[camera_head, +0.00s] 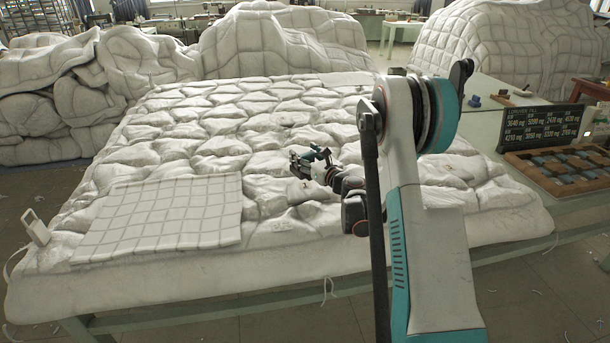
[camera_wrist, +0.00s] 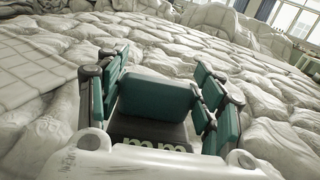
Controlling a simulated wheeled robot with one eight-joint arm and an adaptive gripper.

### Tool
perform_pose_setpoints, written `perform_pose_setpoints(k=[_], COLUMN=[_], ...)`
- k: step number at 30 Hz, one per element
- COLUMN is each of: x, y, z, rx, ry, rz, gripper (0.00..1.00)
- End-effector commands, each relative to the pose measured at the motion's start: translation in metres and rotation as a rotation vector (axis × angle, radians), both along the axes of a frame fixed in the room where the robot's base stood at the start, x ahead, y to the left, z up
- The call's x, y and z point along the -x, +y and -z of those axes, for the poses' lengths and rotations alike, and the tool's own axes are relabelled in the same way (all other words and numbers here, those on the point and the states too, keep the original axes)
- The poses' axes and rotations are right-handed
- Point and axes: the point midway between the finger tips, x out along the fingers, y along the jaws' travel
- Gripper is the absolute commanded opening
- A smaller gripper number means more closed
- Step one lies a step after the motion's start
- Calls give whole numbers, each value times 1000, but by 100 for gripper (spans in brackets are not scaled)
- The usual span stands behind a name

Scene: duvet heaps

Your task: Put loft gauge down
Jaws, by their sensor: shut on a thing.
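My gripper (camera_head: 310,160) is out over the middle of the big white quilted duvet (camera_head: 270,250) on the table. In the wrist view my gripper (camera_wrist: 162,88) has its teal-padded fingers shut around a dark block marked "mm" (camera_wrist: 150,134), which I take to be the loft gauge. The pads and a pale, scratched edge in front hide much of it. In the head view the gauge is too small and covered to make out. I cannot tell whether it touches the duvet below.
A flat grid-stitched swatch (camera_head: 165,215) lies on the duvet's front left, with a small white device (camera_head: 36,228) beside it. At right stand a dark weight board (camera_head: 540,128) and a wooden tray (camera_head: 545,182). Duvet heaps (camera_head: 280,40) rise behind.

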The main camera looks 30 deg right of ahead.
Motion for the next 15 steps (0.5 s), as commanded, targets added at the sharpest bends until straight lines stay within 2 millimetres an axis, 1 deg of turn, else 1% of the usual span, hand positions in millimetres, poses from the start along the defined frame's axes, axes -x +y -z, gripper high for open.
perform_pose_setpoints(k=[1, 8, 11, 15], x=[0, 0, 0, 0], y=[0, 0, 0, 0], z=[7, 18, 30, 51], rx=[-1, -1, -1, -1], ry=[0, 0, 0, 0], rz=[0, 0, 0, 0], gripper=[0, 0, 0, 0])
